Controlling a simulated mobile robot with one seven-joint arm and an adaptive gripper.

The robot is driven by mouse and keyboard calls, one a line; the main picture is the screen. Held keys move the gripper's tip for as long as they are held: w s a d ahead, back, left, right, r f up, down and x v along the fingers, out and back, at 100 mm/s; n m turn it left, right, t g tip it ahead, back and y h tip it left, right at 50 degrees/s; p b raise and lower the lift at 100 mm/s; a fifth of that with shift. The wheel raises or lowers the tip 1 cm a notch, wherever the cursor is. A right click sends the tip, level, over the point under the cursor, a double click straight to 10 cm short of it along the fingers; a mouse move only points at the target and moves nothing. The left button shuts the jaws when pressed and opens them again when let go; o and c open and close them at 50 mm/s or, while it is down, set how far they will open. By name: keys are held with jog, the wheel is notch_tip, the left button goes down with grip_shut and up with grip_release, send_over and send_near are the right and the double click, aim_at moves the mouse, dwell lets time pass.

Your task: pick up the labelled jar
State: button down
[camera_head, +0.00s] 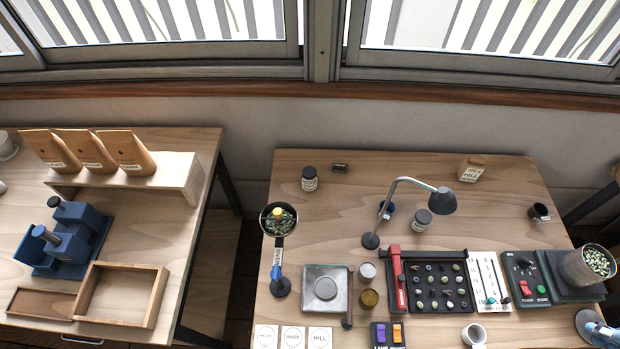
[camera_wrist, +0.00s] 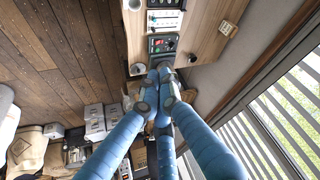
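One jar (camera_head: 309,179) is at the back left, and the other jar (camera_head: 420,219) is just left of the lamp head. I cannot tell which one is meant. Part of my blue arm shows at the bottom right corner, far from both jars. In the wrist view the blue fingers of my gripper (camera_wrist: 160,72) come together at their tips with nothing visible between them. No labelled jar can be made out there.
A desk lamp (camera_head: 443,201) arches over the table beside the right jar. A pan of beans (camera_head: 279,219) stands below the left jar. A bean tray (camera_head: 439,288), scale (camera_head: 325,289) and control panel (camera_head: 525,280) fill the front.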

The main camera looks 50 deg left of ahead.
jog(key=c, duration=0.8)
grip_release()
jog(key=shift+o, duration=0.2)
